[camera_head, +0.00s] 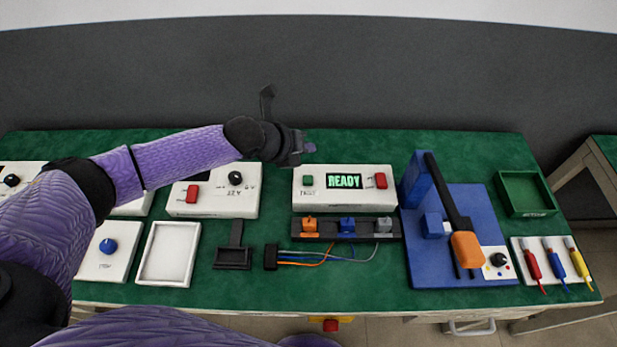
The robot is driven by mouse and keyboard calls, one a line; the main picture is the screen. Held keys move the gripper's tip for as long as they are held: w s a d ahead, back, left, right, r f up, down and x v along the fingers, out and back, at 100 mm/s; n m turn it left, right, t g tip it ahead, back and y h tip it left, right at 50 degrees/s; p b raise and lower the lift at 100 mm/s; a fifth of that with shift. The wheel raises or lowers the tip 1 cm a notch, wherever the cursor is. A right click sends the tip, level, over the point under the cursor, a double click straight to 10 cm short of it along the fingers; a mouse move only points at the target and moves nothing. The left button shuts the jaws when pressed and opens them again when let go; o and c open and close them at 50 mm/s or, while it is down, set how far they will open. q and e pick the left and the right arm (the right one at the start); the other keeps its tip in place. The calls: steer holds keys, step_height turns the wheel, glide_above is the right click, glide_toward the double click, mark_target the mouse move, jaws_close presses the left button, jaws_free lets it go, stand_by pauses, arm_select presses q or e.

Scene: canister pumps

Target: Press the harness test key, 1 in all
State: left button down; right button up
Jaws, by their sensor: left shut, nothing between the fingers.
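The harness tester is a white box (344,202) at the middle of the green bench. Its dark display (344,181) reads READY in green. A green key (308,181), with small lettering under it that looks like TEST, is at its left end, and a red switch (380,180) is at its right end. My left gripper (308,148) is shut and empty, behind and above the box's left end, apart from the green key in the picture. My right gripper is not in view.
A connector block (345,238) with orange, blue and grey plugs sits in front of the tester. A wire harness (271,257) lies before it. A blue press with an orange handle (467,249) stands right. Another white box (245,205) is left, under my arm.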

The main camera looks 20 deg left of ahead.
arm_select(q)
steer(key=b, duration=0.6)
glide_toward(312, 177)
steer(key=w+d+f, duration=0.1)
steer(key=w, duration=0.2)
steer(key=w+d+f, duration=0.1)
steer(key=shift+w+d+f, duration=0.25)
steer(key=shift+d+f, duration=0.1)
steer(key=shift+d, duration=0.05)
steer(key=shift+f, duration=0.35)
steer(key=shift+r, duration=0.1)
stand_by(0.5)
steer(key=shift+f+b, duration=0.45)
steer(key=shift+b, duration=0.05)
steer(key=shift+f+b, duration=0.4)
steer(key=shift+f, duration=0.05)
stand_by(0.6)
steer(key=shift+r+p, duration=0.75)
steer(key=shift+r, duration=0.15)
